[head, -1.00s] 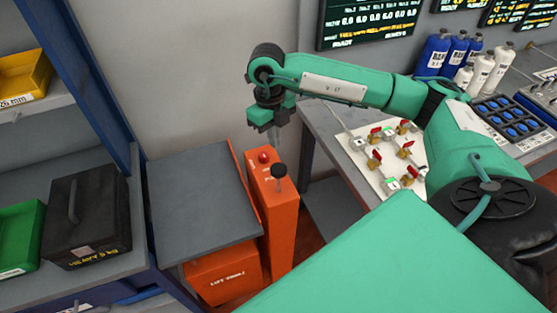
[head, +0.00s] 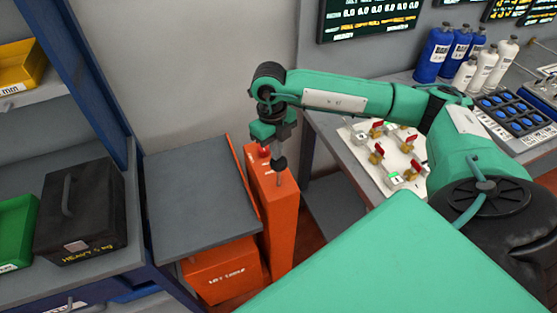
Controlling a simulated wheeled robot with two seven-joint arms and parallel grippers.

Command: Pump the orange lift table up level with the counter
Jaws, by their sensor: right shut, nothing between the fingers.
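The orange lift table (head: 222,272) stands left of centre with a flat, empty grey top (head: 195,200). Its tall orange pump column (head: 272,220) rises at the top's right side. A black-knobbed lever (head: 279,164) stands on the column, with a red button (head: 264,150) just behind it. My right gripper (head: 277,150) points down right at the knob, shut and empty; its fingertips are largely hidden, and I cannot tell whether they touch the knob. The grey counter (head: 330,130) lies to the right. My left gripper is not in view.
A black handled case (head: 85,215) and a green bin (head: 15,235) sit on the blue-framed shelf at left, beside the lift table. A yellow bin (head: 22,68) is above. A white valve panel (head: 360,140), bottles (head: 462,55) and a blue-celled tray (head: 510,112) occupy the counter.

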